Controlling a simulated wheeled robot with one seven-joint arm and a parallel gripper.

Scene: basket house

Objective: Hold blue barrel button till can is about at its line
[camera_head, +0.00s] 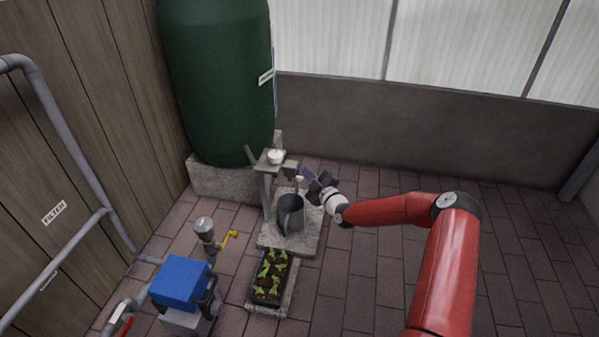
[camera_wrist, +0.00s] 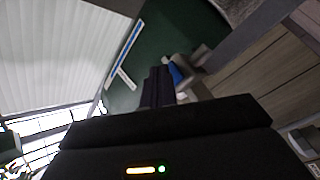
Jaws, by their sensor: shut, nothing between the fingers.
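The large green barrel (camera_head: 220,80) stands on a concrete block at the back. A grey can (camera_head: 291,213) stands upright on a stone slab below the tap post (camera_head: 267,195). I cannot make out a line in the can or its water level. My gripper (camera_head: 311,181) is shut and empty, just right of the tap fittings. In the wrist view its dark fingers (camera_wrist: 159,86) point at the fittings. A small blue part (camera_wrist: 177,73), probably the barrel button, shows beside the fingertips, partly hidden. I cannot tell whether the fingers touch it.
A planter with seedlings (camera_head: 270,277) sits in front of the slab. A blue-topped pump (camera_head: 181,284) and a grey fitting with a yellow handle (camera_head: 229,239) stand to the left. Pipes run along the wooden wall. The brick floor (camera_head: 520,245) at right is clear.

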